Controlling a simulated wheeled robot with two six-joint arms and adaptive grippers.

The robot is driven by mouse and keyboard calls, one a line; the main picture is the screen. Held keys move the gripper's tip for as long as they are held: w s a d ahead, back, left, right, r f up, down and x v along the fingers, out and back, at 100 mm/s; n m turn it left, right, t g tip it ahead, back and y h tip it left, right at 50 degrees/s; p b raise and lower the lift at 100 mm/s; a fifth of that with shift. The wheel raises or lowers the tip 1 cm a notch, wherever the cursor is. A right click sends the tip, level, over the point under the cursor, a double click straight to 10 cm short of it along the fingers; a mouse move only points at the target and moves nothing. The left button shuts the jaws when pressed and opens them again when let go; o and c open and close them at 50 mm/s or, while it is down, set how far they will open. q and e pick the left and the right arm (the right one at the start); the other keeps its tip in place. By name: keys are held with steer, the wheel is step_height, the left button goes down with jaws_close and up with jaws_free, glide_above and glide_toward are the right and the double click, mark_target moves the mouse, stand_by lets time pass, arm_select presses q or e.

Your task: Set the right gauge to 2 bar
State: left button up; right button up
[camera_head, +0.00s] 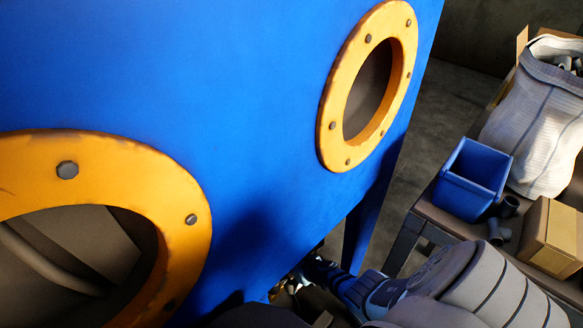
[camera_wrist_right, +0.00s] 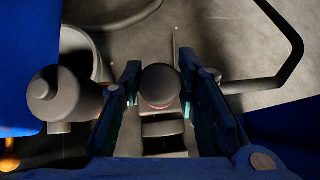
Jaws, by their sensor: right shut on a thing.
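My right gripper (camera_wrist_right: 157,88) is shut on a dark round knob (camera_wrist_right: 160,86), with one finger on each side of it in the right wrist view. The knob has a thin reddish ring near its lower edge. In the head view my right gripper (camera_head: 292,284) is small and dark below the blue machine's lower edge, and the knob cannot be made out there. No gauge face or needle shows in either view, so the pressure cannot be read. My left gripper is not in view.
The blue machine (camera_head: 262,80) has two orange-ringed round openings. A dark cylindrical fitting (camera_wrist_right: 65,95) is left of my gripper, and a bent dark bar (camera_wrist_right: 285,50) is at right. A table at right holds a blue bin (camera_head: 472,180), a cardboard box (camera_head: 553,236) and a white sack (camera_head: 535,125).

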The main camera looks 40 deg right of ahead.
steer(key=shift+f+n+y, duration=0.1)
steer(key=shift+n+y, duration=0.3)
steer(key=shift+n, duration=0.1)
steer(key=n+y+b, duration=0.3)
steer(key=n, duration=0.1)
steer(key=shift+g, duration=0.4)
steer(key=shift+w+n+y+b, duration=0.1)
steer(key=shift+n+y+b, duration=0.3)
steer(key=shift+n+b, duration=0.15)
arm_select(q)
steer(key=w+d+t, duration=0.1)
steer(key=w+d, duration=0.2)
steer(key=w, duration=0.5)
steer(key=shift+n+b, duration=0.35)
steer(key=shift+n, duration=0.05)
arm_select(e)
steer(key=shift+a+n+g+y, duration=0.1)
steer(key=shift+n+g+y, duration=0.2)
steer(key=shift+n+y, duration=0.15)
steer(key=o, duration=1.2)
steer(key=shift+c, duration=0.2)
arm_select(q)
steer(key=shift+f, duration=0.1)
